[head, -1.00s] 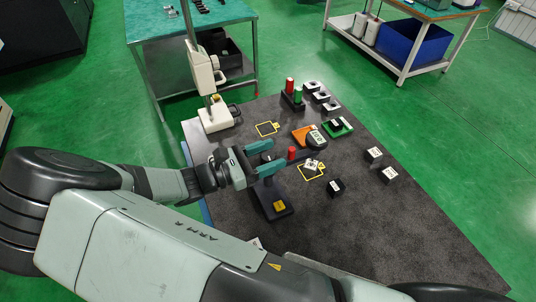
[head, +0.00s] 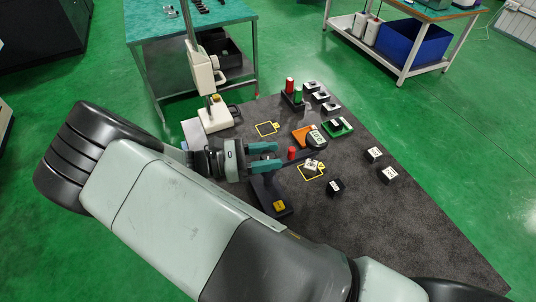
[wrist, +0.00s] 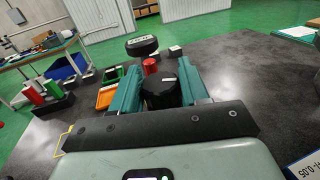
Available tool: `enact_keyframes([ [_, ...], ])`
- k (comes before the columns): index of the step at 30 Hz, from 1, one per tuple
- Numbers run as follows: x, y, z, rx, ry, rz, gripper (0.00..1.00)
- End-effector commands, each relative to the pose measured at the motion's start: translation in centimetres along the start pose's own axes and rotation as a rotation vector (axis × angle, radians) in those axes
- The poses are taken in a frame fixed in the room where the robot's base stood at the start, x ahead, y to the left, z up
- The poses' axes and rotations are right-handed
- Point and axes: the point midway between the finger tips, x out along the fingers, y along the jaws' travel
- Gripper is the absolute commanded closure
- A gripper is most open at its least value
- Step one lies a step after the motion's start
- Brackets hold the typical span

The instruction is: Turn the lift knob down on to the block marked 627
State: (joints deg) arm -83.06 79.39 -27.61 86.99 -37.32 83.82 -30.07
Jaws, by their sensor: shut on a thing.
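My gripper (head: 272,157) is at the stand, and its two teal fingers are shut on a black round knob (wrist: 160,92) with a pale mark on top in the wrist view. The stand's dark base (head: 280,208) with a yellow label lies just below my gripper in the head view. A red cylinder (head: 292,153) stands just beyond the fingers; it also shows in the wrist view (wrist: 150,66). A pale-topped piece (head: 312,165) is by the yellow outline on the mat. A black block (head: 336,186) with a white label stands apart to the right. I cannot read 627 on any block.
Two more labelled blocks (head: 374,153) (head: 389,174) are at the right. An orange tray (head: 302,136), a green tray (head: 338,127) and a rack (head: 293,98) with red and green cylinders stand behind. The mat's front right (head: 410,225) is clear.

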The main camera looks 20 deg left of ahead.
Motion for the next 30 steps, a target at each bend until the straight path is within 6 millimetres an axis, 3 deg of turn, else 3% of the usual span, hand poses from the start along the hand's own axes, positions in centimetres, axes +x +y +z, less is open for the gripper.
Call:
enact_keyframes([
  [2,-0.1,0.0,0.0,-0.001,0.003,0.002,0.86],
  [3,-0.1,0.0,0.0,-0.001,0.003,0.002,0.51],
  [6,-0.1,0.0,0.0,-0.001,0.002,0.002,0.36],
  [17,-0.6,0.0,-0.1,0.0,0.003,0.004,0.36],
  [30,-8.5,0.0,-0.1,0.0,0.004,0.004,0.36],
])
